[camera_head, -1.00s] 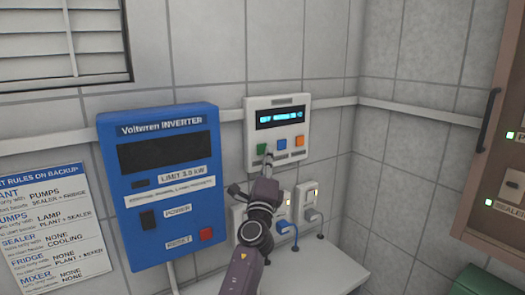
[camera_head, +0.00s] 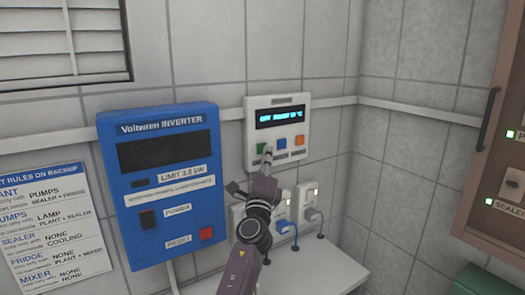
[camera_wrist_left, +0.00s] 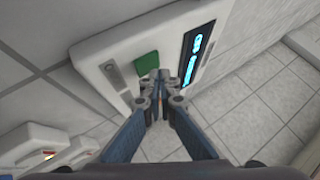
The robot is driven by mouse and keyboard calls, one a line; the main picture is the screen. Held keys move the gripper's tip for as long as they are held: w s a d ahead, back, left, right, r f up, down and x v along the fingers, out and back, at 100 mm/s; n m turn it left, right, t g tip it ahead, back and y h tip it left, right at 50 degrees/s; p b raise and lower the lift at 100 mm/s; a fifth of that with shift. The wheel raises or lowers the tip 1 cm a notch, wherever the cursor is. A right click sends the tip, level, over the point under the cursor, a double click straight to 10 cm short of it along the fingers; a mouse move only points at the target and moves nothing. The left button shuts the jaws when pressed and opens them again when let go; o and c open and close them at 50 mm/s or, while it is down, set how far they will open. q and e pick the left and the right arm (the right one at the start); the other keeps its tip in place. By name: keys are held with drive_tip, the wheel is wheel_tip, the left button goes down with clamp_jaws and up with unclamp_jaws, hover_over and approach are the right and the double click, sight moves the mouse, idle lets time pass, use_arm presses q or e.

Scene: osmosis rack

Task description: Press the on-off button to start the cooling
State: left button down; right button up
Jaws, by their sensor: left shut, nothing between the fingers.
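A white control panel (camera_head: 277,101) with a lit cyan display (camera_head: 280,117) hangs on the tiled wall. The display text seems to begin with "OFF"; the rest is hard to read. Below it is a row of green (camera_head: 261,148), blue (camera_head: 282,144) and orange (camera_head: 299,141) buttons. The button labels are too small to read. My left gripper (camera_head: 267,150) is shut and empty, its tips overlapping the green button's right side. In the left wrist view the fingertips (camera_wrist_left: 156,78) are just beside the green button (camera_wrist_left: 147,64); contact cannot be told. My right gripper is out of view.
A blue inverter box (camera_head: 190,190) hangs left of my left arm. Sockets with plugs (camera_head: 309,210) sit below the panel, above a pale ledge (camera_head: 335,262). A rule sheet (camera_head: 55,235) is at far left. A brown cabinet (camera_head: 495,130) stands at right.

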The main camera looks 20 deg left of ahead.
use_arm(q)
drive_tip(key=shift+w+a, duration=0.35)
drive_tip(key=shift+a, duration=0.1)
idle(0.7)
drive_tip(key=shift+d, duration=0.1)
drive_tip(key=shift+s+d, duration=0.55)
idle(0.4)
drive_tip(key=shift+s+d+p, duration=0.35)
drive_tip(key=shift+s+d, duration=0.45)
drive_tip(key=shift+d, duration=0.2)
drive_tip(key=shift+s+d+p, duration=0.3)
drive_tip(key=shift+s+d, duration=0.45)
drive_tip(key=shift+d, duration=0.2)
